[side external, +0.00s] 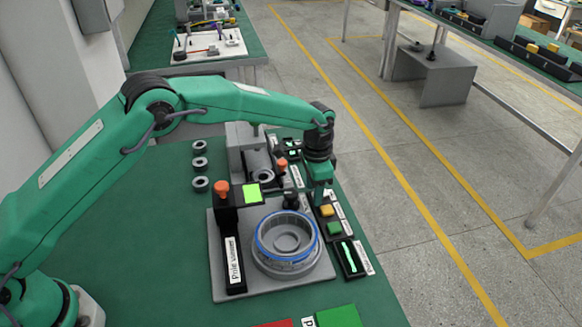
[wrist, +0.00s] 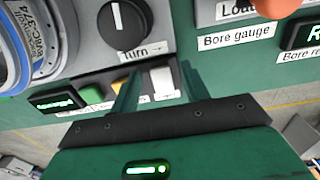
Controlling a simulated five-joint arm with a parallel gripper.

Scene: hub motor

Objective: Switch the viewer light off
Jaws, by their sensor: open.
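My gripper (side external: 319,200) points down over the row of controls at the right edge of the grey plate. In the wrist view its open fingers (wrist: 158,72) are either side of a white rocker-like switch (wrist: 163,80), with nothing held. I cannot tell whether they touch it, and its label is unreadable. A yellow button (wrist: 124,86) and a green button (wrist: 97,96) sit beside it; the yellow one (side external: 327,211) also shows in the side view. The black viewer (side external: 233,250), labelled "Pole viewer", has an orange knob (side external: 222,190). A bright yellow-green panel (side external: 252,193) is next to it.
A blue-edged ring part (side external: 287,236) sits on the grey plate (side external: 222,284). A black turn knob (wrist: 122,22) stands close to my fingers. A lit green display (side external: 350,257) is in front. Bore gauge controls (wrist: 236,38) lie to the right in the wrist view.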

